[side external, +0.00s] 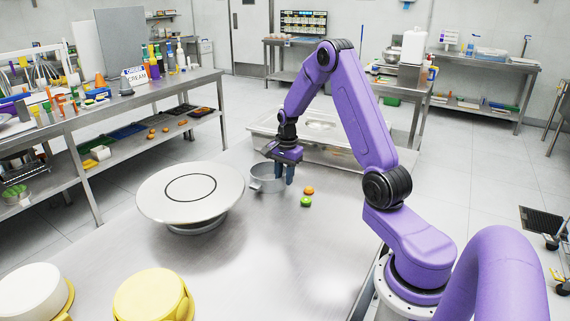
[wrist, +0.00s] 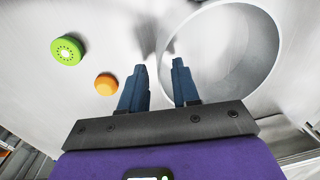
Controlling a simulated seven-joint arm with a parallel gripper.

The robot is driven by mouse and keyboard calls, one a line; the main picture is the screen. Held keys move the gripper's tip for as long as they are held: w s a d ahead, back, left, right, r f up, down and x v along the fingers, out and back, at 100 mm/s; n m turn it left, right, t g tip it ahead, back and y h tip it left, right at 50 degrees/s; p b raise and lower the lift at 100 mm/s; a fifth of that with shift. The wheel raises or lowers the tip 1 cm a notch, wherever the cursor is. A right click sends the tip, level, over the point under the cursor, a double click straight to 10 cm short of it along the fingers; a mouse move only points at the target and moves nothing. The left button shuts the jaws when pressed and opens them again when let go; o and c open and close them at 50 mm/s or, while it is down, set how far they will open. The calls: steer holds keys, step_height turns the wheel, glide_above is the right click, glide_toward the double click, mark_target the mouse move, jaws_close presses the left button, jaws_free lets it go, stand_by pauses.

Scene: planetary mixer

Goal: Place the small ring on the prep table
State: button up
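The small ring (side external: 266,186) is a grey metal hoop that appears to rest on the steel prep table (side external: 270,270), near its far end. The ring also shows at the upper right of the wrist view (wrist: 268,62). My gripper (side external: 284,173) points down at the ring's right side, with its fingers low. In the wrist view my gripper (wrist: 157,78) is open, with a clear gap between the blue fingers. One finger overlaps the ring's wall and the other is outside it. I cannot tell whether either finger touches the ring.
A green kiwi half (side external: 306,201) and an orange fruit (side external: 309,190) lie just right of my gripper. A round white turntable (side external: 160,205) stands left of the ring. Yellow (side external: 150,296) and white (side external: 32,292) round items sit at the near left. The table's near middle is clear.

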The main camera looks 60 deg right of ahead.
step_height(320, 180, up, 11)
steer(key=s+a+r+n, duration=0.1)
steer(key=s+a+n, duration=0.3)
steer(key=a+n, duration=0.5)
steer(key=s+a+r+n, duration=0.1)
steer(key=s+a+n, duration=0.3)
steer(key=a, duration=1)
steer(key=s+a+n, duration=0.3)
steer(key=s+n, duration=0.5)
steer(key=s, duration=0.2)
steer(key=s+a+f+n, duration=0.1)
steer(key=s+a+n, duration=0.3)
steer(key=s+n, duration=0.5)
steer(key=shift+s+n+g, duration=0.3)
steer(key=shift+s, duration=0.5)
